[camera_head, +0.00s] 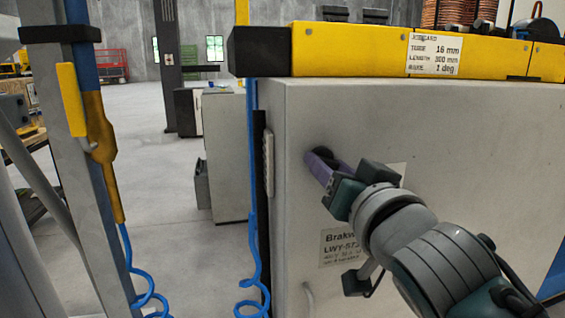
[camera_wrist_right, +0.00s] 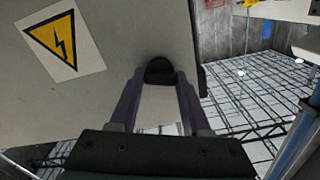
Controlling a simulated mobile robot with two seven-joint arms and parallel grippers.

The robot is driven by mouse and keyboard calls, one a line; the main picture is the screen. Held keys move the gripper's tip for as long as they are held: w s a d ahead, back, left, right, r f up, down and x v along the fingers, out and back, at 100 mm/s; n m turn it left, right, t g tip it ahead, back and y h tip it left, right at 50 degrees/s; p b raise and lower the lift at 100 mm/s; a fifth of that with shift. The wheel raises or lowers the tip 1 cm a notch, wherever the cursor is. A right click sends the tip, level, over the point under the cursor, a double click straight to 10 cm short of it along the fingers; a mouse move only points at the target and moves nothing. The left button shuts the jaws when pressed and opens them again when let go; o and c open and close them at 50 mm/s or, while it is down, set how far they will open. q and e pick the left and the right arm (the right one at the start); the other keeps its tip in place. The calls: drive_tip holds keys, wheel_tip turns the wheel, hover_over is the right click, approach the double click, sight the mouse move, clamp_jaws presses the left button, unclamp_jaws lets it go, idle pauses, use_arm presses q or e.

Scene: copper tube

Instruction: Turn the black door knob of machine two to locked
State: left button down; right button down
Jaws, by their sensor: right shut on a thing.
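The black door knob (camera_wrist_right: 160,71) sits on the grey cabinet door of the machine (camera_head: 430,125), near the door's left edge. My right gripper (camera_head: 318,165) reaches it from the lower right. Its two purple fingers stand on either side of the knob and are shut on it, which the right wrist view (camera_wrist_right: 160,85) also shows. In the head view the knob is mostly hidden behind the fingers. Whether the knob points to locked cannot be told. My left gripper is not in view.
A yellow beam (camera_head: 350,50) with a jobcard (camera_head: 434,53) runs along the cabinet top. A warning sign (camera_wrist_right: 56,40) is on the door. A blue coiled hose (camera_head: 252,200) hangs beside the cabinet's left edge. Open floor (camera_head: 180,255) lies to the left.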

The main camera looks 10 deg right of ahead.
drive_tip(key=shift+n, duration=1.9)
drive_tip(key=shift+c, duration=1.8)
unclamp_jaws()
drive_tip(key=s+p, duration=0.2)
drive_tip(key=s, duration=0.8)
drive_tip(key=shift+d, duration=0.15)
